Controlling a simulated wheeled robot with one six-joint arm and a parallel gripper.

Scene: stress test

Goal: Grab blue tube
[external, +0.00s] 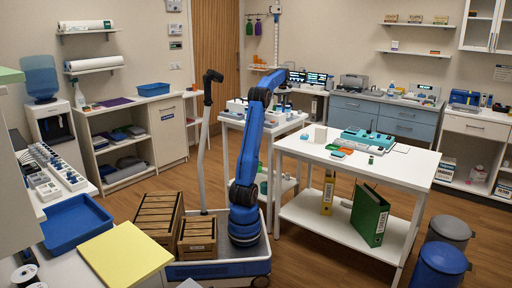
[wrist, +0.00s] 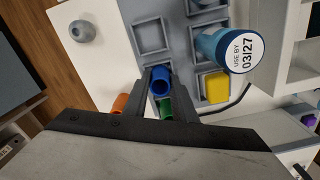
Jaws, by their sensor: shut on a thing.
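The blue tube (wrist: 159,84) is a small, open-topped blue cylinder in the middle of the wrist view. My gripper (wrist: 168,88) has its dark fingers on either side of it and is shut on it. A green tube (wrist: 166,107) shows just below the blue one, close to the gripper body and partly covered. An orange tube (wrist: 121,103) lies to the left, outside the fingers. In the external view my arm reaches over the white cart at the back. The gripper and the blue tube cannot be made out there.
A large blue container labelled "USE BY 03/27" (wrist: 233,50) stands close to the right finger. A yellow block (wrist: 216,87) sits in a grey compartment below it. Empty grey compartments (wrist: 150,36) lie above the tube. A grey round object (wrist: 82,31) is at upper left.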

